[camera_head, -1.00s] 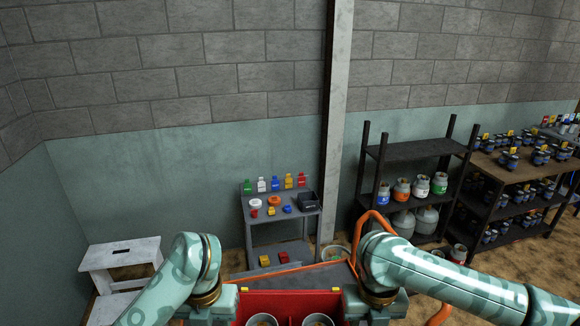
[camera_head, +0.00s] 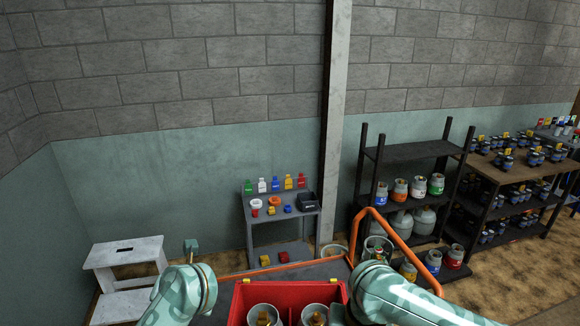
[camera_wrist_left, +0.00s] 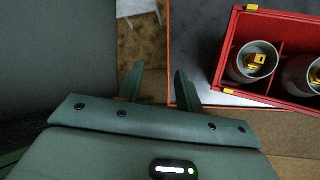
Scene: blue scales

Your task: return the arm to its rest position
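My left arm (camera_head: 178,295) comes in at the lower left of the head view. Its left gripper (camera_wrist_left: 159,87) shows in the left wrist view with two fingers apart and nothing between them. The fingers are beside the edge of a dark cart top (camera_wrist_left: 208,60), left of a red crate (camera_wrist_left: 221,55). My right arm (camera_head: 400,290) comes in from the lower right of the head view, and its wrist is at the crate's right side. The right gripper's fingers are hidden.
The red crate (camera_head: 240,292) holds metal cans (camera_head: 264,314) on the orange-railed cart (camera_head: 228,277). A white stool (camera_head: 125,252) stands left. A small grey shelf (camera_head: 283,221) and a black rack (camera_head: 412,152) with gas canisters stand behind. Floor shows between stool and shelf.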

